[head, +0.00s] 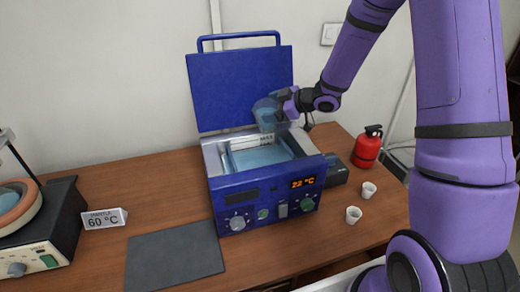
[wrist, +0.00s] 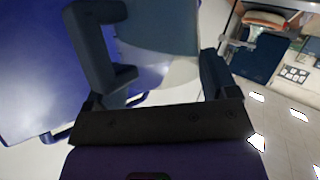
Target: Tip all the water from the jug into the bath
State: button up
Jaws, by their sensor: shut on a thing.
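My gripper (head: 284,102) is shut on the jug (head: 264,112), a bluish see-through vessel. The jug hangs above the back part of the bath and looks tilted. In the wrist view the jug (wrist: 165,28) fills the space between the fingers of my gripper (wrist: 155,80). The bath (head: 215,190) is a blue box with a metal rim and an orange display. Pale blue water (head: 262,156) lies in its basin. The blue lid (head: 238,88) stands raised behind it. I cannot tell how much water is in the jug.
A dark mat (head: 174,257) lies front left. A "60 °C" sign (head: 104,219) and a heating mantle (head: 52,225) are at the left. The raised lid is close to the jug.

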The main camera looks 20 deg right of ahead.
jog(key=shift+s+a+f+n+t+h, duration=0.1)
jog(key=shift+s+n+t+h, duration=0.05)
jog(key=shift+n+t, duration=0.3)
jog(key=shift+s+a+f+n+t+h, duration=0.15)
jog(key=shift+n+t, duration=0.1)
jog(key=shift+n, duration=0.3)
dwell(1.2)
jog(key=shift+s+a+f+n+t, duration=0.1)
jog(key=shift+s+f+n+t, duration=0.1)
jog(key=shift+n+t, duration=0.35)
dwell(0.9)
jog(key=shift+s+n, duration=0.1)
jog(key=shift+n, duration=0.15)
jog(key=shift+a+f, duration=0.1)
dwell(0.4)
jog(key=shift+s+f+n+t, duration=0.1)
jog(key=shift+f+n+t, duration=0.05)
jog(key=shift+n+t, duration=0.15)
dwell(0.5)
jog(key=shift+s+a+f+n, duration=0.15)
jog(key=shift+f+n, duration=0.05)
jog(key=shift+n, duration=0.1)
jog(key=shift+s+a+f+n+t, duration=0.1)
jog(key=shift+s+f+n+t, duration=0.05)
jog(key=shift+f+n+t, duration=0.15)
dwell(0.9)
